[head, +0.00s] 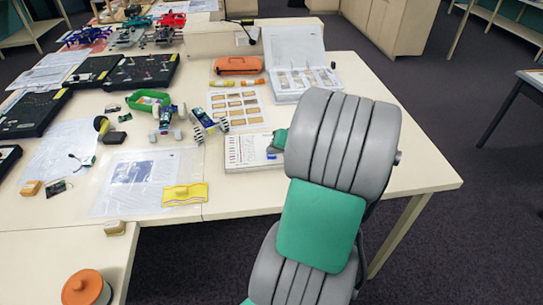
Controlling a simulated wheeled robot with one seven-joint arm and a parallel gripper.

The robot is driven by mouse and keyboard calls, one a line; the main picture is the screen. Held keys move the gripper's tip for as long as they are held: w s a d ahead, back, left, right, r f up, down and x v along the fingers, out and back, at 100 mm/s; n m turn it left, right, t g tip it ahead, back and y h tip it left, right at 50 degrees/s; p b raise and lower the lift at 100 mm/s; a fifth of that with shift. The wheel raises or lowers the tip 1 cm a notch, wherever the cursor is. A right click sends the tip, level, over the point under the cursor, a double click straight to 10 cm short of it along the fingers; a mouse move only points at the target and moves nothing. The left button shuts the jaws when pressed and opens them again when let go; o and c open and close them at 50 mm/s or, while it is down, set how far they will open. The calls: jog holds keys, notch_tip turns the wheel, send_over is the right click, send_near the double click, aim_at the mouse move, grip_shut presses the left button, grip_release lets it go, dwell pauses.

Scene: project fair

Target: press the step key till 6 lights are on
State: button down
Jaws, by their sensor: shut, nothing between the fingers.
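A small part of my gripper (272,149) shows in the head view, teal and grey, at the left side of my large arm link. It is over the right part of a white board with rows of small red and dark marks (243,151). It looks shut, with nothing seen in it; most of it is hidden behind my arm. A small blue spot (271,157) shows on the board just below it. I cannot make out the step key or any lit lights, and cannot tell whether the gripper touches the board.
A sheet of tan rectangles (236,106), an orange case (237,65) and an open white binder (294,82) lie behind the board. A green looped item (148,99) and a yellow packet (185,194) are to the left. The tabletop right of my arm is clear.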

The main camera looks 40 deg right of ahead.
aim_at(274, 158)
jog(key=shift+f, duration=0.3)
dwell(0.4)
jog(key=shift+r+p, duration=0.35)
jog(key=shift+r, duration=0.4)
jog(key=shift+r+p, duration=1.8)
jog(key=shift+r, duration=0.7)
dwell(0.5)
